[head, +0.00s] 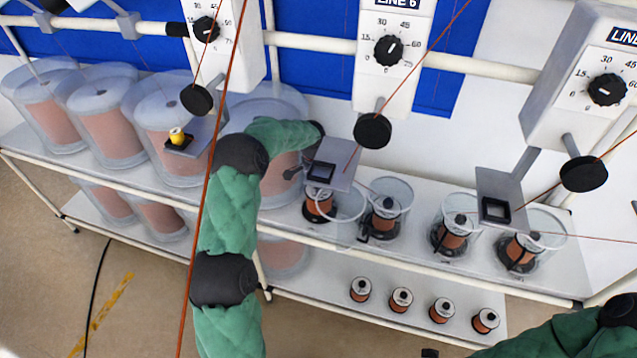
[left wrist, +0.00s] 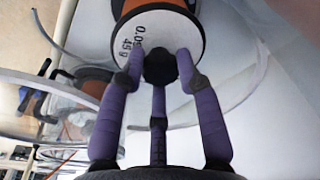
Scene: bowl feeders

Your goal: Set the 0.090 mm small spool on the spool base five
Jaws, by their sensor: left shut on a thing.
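My left arm reaches over the shelf in the head view, and its gripper is mostly hidden there behind my arm and a grey bracket. In the left wrist view, my left gripper (left wrist: 160,75) has its purple fingers shut around the black knob (left wrist: 160,66) of a small spool. That spool (left wrist: 155,25) has a white face, partly covered, reading "0.09…" and "45 g", with copper-coloured wire behind it. No spool base can be read as number five. My right arm enters at the lower right of the head view; only a dark bit at the bottom edge may be its gripper.
Clear bowls with copper spools (head: 383,215) (head: 455,225) stand on the upper shelf (head: 555,270). Several small spools (head: 401,299) stand on the lower shelf. Large clear bowls (head: 110,125) fill the left. A grey bracket (head: 335,177) and hanging wires cross the space nearby.

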